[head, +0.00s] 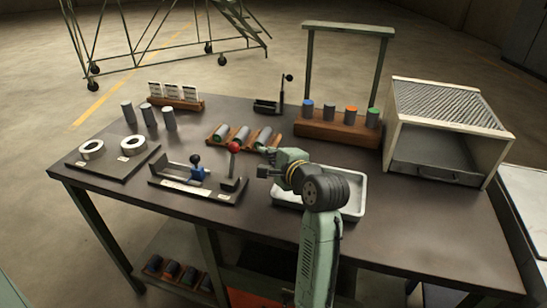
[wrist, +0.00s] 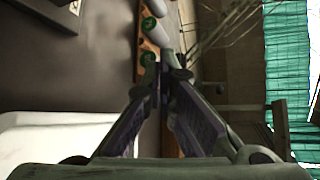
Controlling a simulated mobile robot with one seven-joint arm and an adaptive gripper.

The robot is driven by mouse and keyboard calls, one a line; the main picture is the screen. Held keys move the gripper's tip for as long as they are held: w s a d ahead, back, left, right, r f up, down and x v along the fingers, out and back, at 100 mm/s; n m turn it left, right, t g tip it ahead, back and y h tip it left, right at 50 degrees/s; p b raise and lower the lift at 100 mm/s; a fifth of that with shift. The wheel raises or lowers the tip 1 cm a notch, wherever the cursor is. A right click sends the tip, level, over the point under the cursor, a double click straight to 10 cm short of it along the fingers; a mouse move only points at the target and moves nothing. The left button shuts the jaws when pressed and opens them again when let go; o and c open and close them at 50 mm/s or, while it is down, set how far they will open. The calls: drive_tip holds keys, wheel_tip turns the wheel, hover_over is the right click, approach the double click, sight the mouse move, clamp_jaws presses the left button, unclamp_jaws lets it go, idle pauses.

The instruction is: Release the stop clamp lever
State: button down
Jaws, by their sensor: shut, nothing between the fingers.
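A dark fixture plate (head: 170,184) lies on the table at front left of centre. On it are a blue block with a dark ball knob (head: 196,161) and, at its right end, an upright lever with a red ball knob (head: 234,147). Labels are too small to read, so I cannot tell which is the stop clamp lever. My gripper (head: 264,171) is shut and empty, just right of the red-knobbed lever and apart from it. In the wrist view my gripper's fingertips (wrist: 163,72) are together, and neither knob can be made out there.
A wooden rack with grey cylinders (head: 262,149) lies just behind my gripper. A white tray (head: 352,205) is beneath my arm. A wooden block with coloured-top cylinders (head: 328,129) and a ribbed-top box (head: 438,183) stand right. Ring gauges (head: 91,150) and upright cylinders (head: 149,115) are left.

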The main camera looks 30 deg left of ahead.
sight(232, 161)
drive_tip(key=x, duration=0.4)
drive_tip(key=shift+s+a+r, duration=0.25)
drive_tip(key=shift+s+a, duration=0.1)
drive_tip(key=shift+s, duration=0.25)
drive_tip(key=shift+s+a+r, duration=0.2)
drive_tip(key=shift+s+a, duration=0.1)
drive_tip(key=shift+s, duration=0.35)
drive_tip(key=shift+s+r, duration=0.1)
drive_tip(key=shift+s, duration=0.3)
drive_tip(key=shift+b, duration=0.3)
